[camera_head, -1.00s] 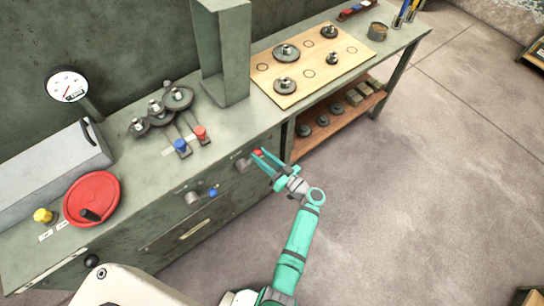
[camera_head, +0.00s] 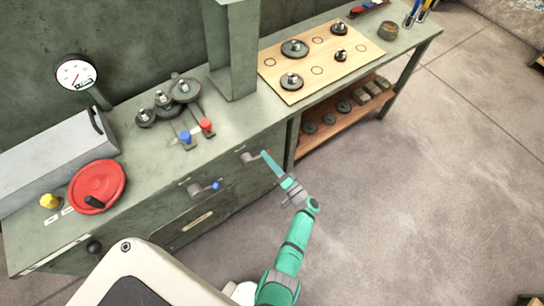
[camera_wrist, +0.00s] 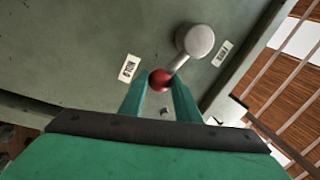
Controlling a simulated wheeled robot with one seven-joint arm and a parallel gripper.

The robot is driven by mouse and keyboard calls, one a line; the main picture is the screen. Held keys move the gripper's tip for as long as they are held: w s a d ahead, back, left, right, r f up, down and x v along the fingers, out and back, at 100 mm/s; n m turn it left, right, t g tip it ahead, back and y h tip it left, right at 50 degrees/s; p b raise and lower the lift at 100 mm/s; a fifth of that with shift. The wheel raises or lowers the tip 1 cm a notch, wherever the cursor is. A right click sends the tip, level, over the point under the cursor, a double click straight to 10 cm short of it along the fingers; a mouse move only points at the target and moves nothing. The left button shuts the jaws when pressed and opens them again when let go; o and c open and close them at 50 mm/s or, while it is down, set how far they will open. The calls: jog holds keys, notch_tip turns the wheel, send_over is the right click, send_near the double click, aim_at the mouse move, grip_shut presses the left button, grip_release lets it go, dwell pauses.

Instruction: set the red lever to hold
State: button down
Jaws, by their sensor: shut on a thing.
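The red lever is on the cabinet's front panel. Its grey hub (camera_head: 249,158) shows in the head view, but its red knob is hidden there by my fingers. In the wrist view the lever's pale arm (camera_wrist: 185,58) slants from the round hub down-left to the red knob (camera_wrist: 160,78). My gripper (camera_wrist: 160,84) is shut on this knob, a finger on each side. In the head view my gripper (camera_head: 266,156) reaches the panel from the right. Two white labels flank the lever, the left label (camera_wrist: 129,68) and the right label (camera_wrist: 222,53); their lettering is hard to read.
A blue-knobbed lever (camera_head: 215,186) is on the same panel to the left. Blue (camera_head: 185,137) and red (camera_head: 206,126) handles stand on the bench top, with a red handwheel (camera_head: 98,186) farther left. An open shelf (camera_head: 318,142) is right of the panel. The floor at right is clear.

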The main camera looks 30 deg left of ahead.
jog(key=shift+s+f+m, duration=0.2)
jog(key=shift+f+m, duration=0.3)
jog(key=shift+m, duration=0.3)
jog(key=c, duration=1.4)
grip_release()
jog(key=shift+o, duration=0.2)
jog(key=shift+a, duration=0.1)
jog(key=v, duration=1.1)
jog(key=shift+t, duration=0.4)
jog(key=shift+s+a+f, duration=0.1)
jog(key=shift+a, duration=0.05)
